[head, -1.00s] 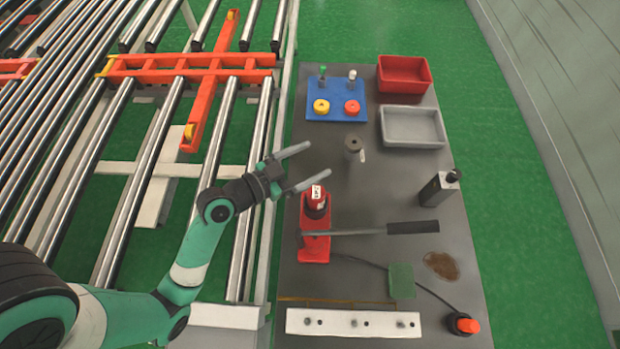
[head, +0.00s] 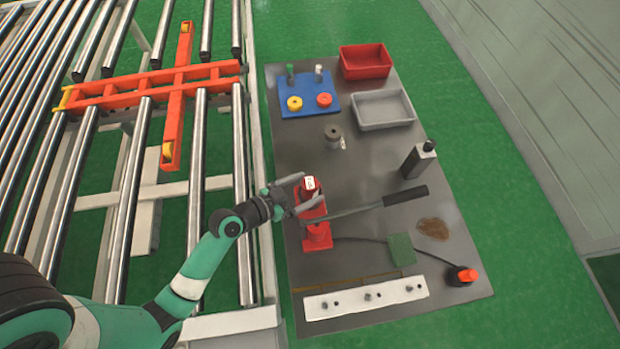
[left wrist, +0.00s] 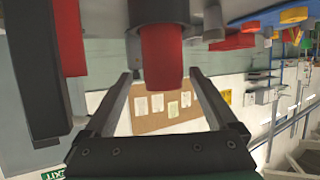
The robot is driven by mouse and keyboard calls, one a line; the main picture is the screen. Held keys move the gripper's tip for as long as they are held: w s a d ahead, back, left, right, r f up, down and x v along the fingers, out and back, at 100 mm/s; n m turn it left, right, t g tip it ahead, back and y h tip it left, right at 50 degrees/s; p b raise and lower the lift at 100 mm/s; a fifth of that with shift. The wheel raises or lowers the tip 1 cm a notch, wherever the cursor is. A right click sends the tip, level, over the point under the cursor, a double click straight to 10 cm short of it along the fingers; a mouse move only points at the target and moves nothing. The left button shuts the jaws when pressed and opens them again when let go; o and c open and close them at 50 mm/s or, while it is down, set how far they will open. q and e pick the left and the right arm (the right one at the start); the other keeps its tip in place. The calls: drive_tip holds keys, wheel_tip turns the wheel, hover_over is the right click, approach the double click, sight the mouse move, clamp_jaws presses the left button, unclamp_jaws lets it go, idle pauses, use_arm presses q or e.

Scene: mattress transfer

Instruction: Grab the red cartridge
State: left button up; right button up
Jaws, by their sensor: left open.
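The red cartridge (head: 311,184), with a white label on its top, stands on the table in the head view. My left gripper (head: 309,189) is open, its fingertips at either side of the cartridge. In the left wrist view, which looks upside down, a red cylinder (left wrist: 162,57) that seems to be the cartridge shows between the open fingertips (left wrist: 162,74) of my left gripper. I cannot tell whether either finger touches it. My right gripper is not in view.
A metal cylinder (head: 332,133), blue board (head: 292,82), grey bin (head: 359,113) and red bin (head: 343,62) stand farther back. Rollers lie left.

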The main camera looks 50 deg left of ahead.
use_arm(q)
drive_tip(key=x, duration=0.5)
drive_tip(key=shift+w+a, duration=0.15)
drive_tip(key=shift+a, duration=0.05)
clamp_jaws()
